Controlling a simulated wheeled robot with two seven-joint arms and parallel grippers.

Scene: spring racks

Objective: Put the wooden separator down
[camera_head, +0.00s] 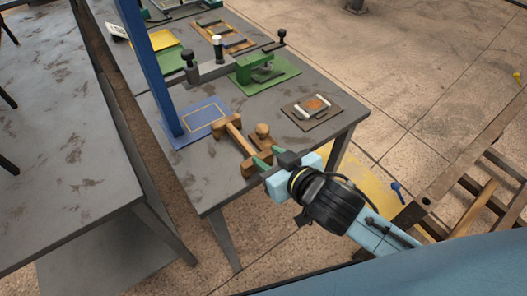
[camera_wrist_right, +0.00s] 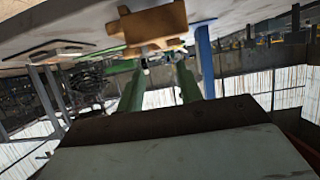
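The wooden separator (camera_head: 235,138) is a brown bar with thicker end blocks, on the grey table (camera_head: 215,178) near its front edge. A rounded wooden knob on a block (camera_head: 262,131) stands beside it; I cannot tell whether they are joined. My right gripper (camera_head: 271,156) is at the table edge, its green fingertips close to the near end of the wood. In the right wrist view, the fingers (camera_wrist_right: 160,72) are apart with a clear gap, and a wooden piece (camera_wrist_right: 152,25) shows past their tips. Contact cannot be told. My left gripper is out of view.
A blue post on a blue base plate (camera_head: 199,119) stands left of the separator. A green fixture (camera_head: 264,72), a brown plate with white bars (camera_head: 311,110) and a wooden frame (camera_head: 226,38) lie farther back. Another grey table (camera_head: 65,160) is at left.

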